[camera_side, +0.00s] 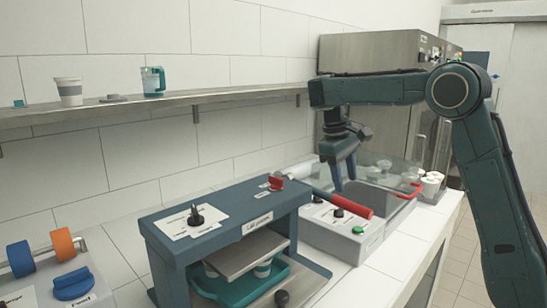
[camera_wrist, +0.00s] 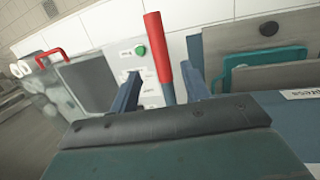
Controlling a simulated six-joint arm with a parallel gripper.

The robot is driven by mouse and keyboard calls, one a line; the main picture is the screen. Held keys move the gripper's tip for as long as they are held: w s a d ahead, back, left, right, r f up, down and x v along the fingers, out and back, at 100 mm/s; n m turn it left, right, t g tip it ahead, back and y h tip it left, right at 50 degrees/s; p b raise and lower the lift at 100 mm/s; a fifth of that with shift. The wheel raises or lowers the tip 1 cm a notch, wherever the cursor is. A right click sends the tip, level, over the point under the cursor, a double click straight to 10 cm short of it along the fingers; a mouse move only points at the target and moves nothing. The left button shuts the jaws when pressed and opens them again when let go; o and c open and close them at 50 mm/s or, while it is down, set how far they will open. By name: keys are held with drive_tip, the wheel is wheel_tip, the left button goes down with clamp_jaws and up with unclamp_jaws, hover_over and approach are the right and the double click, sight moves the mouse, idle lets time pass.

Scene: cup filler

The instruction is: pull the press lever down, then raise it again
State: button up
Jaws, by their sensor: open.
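The press lever (camera_side: 357,207) has a red grip on a grey shaft. In the side view it sticks out from the right side of the blue press (camera_side: 160,232), sloping slightly downward to the right. My gripper (camera_side: 345,186) is open with its fingers pointing down, near the lever. In the wrist view the red grip (camera_wrist: 157,45) shows between the two blue fingers of my gripper (camera_wrist: 161,75), with a gap on each side. The lower end of the shaft is hidden behind my gripper body. A teal tray (camera_side: 215,288) sits in the press under a metal plate.
A grey control box (camera_side: 345,238) with a green button stands right of the press. A wall shelf (camera_side: 150,108) carries cups. Orange and blue rolls (camera_side: 62,244) stand at left.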

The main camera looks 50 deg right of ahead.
drive_tip(key=shift+a+f, duration=0.1)
drive_tip(key=c, duration=0.7)
drive_tip(key=shift+a+f+n, duration=0.15)
drive_tip(key=shift+f+n, duration=0.1)
drive_tip(key=shift+n, duration=0.05)
clamp_jaws()
drive_tip(key=s+a+f+n+t+h, duration=0.2)
drive_tip(key=a+f+n+h, duration=0.6)
drive_tip(key=n, duration=0.9)
drive_tip(key=shift+s+a+f+h, duration=0.3)
drive_tip(key=shift+s+a+h, duration=0.1)
drive_tip(key=shift+a+h, duration=0.55)
